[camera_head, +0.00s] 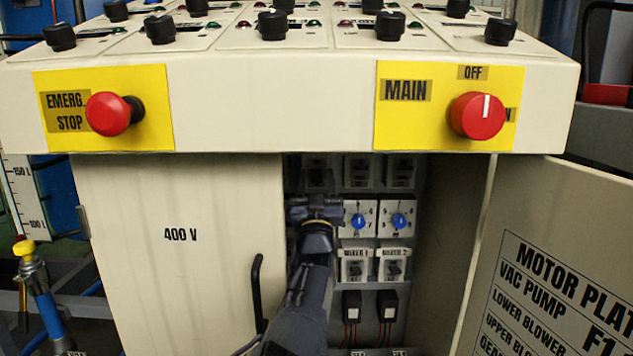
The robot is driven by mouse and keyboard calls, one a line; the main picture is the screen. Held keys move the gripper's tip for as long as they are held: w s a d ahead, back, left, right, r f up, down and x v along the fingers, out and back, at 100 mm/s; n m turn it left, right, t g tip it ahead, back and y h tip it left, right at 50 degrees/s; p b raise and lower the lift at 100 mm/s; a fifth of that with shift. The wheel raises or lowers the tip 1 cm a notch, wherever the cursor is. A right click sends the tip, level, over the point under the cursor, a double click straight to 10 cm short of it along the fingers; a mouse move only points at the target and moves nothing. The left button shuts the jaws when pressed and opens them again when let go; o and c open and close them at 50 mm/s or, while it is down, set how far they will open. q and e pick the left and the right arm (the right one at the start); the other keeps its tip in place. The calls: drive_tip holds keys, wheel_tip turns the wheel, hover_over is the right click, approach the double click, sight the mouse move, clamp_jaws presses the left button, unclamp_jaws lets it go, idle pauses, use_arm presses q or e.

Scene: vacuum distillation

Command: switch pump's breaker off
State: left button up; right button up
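The electrical cabinet is open, and its breakers show inside. A top row of dark switches (358,172) is in shade, with labels too dark to read. Below are two blue knobs (399,220) on white plates. Under these are two white breakers (394,266) with small labels that seem to read "MIXER". No label naming the pump's breaker can be read. My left gripper (315,207) is inside the cabinet, in front of the left column. It hides what is behind it, and its finger gap and any contact cannot be made out. My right gripper is not in view.
The closed "400 V" door (180,235) with a black handle (257,292) is left of the opening. The open door with the motor plate (555,290) is at right. Above are the emergency stop (110,114) and the red main switch (477,117), its white mark pointing to "OFF".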

use_arm(q)
drive_tip(key=shift+f, duration=0.1)
drive_tip(key=v, duration=0.7)
drive_tip(key=shift+s+p, duration=0.3)
drive_tip(key=shift+f, duration=0.2)
